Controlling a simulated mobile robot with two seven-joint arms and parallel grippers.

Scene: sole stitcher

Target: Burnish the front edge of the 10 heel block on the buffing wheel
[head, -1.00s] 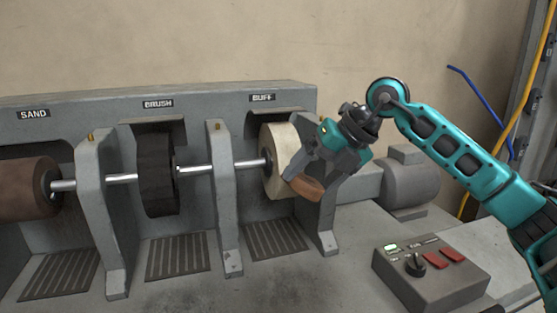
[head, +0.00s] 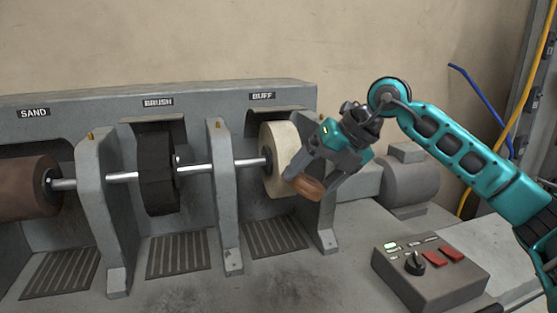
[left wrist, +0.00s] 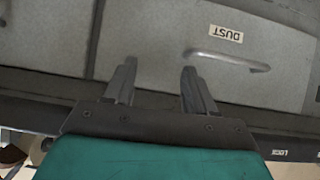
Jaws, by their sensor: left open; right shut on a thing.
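The cream buffing wheel (head: 281,160) sits on the shaft under the BUFF label (head: 262,97). My right gripper (head: 304,178) is shut on a brown heel block (head: 309,188) and holds it at the right front side of the wheel. The block looks close against the wheel, but I cannot tell whether they touch. The fingers hide part of the block, and its number does not show. My left gripper (left wrist: 157,86) is open and empty in the left wrist view, in front of a grey drawer (left wrist: 165,45) labelled DUST.
The black brush wheel (head: 157,170) and brown sanding drum (head: 27,188) share the shaft. Grey upright supports (head: 224,200) stand between the stations. A control box (head: 430,275) with a knob and red switches stands at right front, near the motor (head: 411,182).

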